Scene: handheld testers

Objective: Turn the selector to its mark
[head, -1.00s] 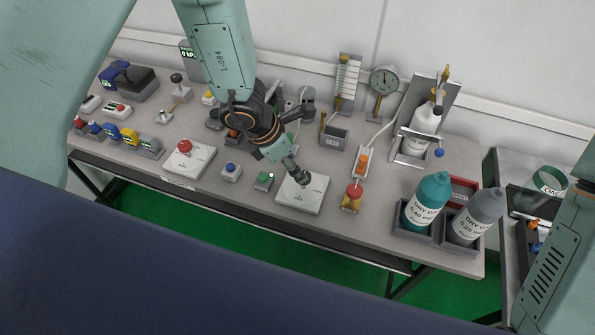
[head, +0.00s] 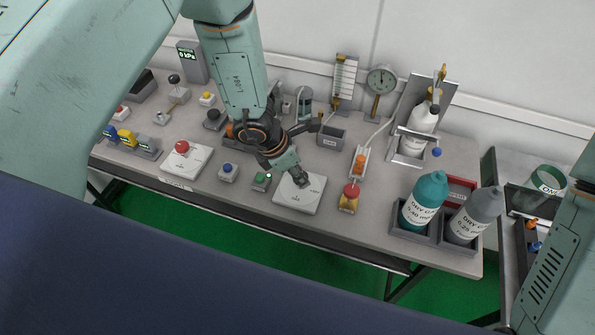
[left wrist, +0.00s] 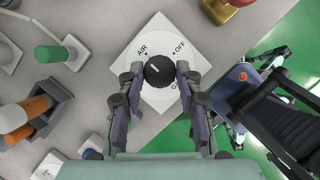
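The selector is a round black knob (left wrist: 159,71) with a white pointer line, on a square white plate (left wrist: 155,28). In the left wrist view the plate has the labels AIR and OFF, and a third is partly hidden. The pointer line leans up-left, roughly towards AIR. The plate also shows on the bench in the head view (head: 312,203). My left gripper (left wrist: 160,74) has one fingertip on each side of the knob, with no clear gap, so it appears shut on it. In the head view the gripper covers most of the knob.
A teal bottle (head: 425,200) and a grey bottle (head: 474,215) stand at the right. The bench's front edge is just before the plate.

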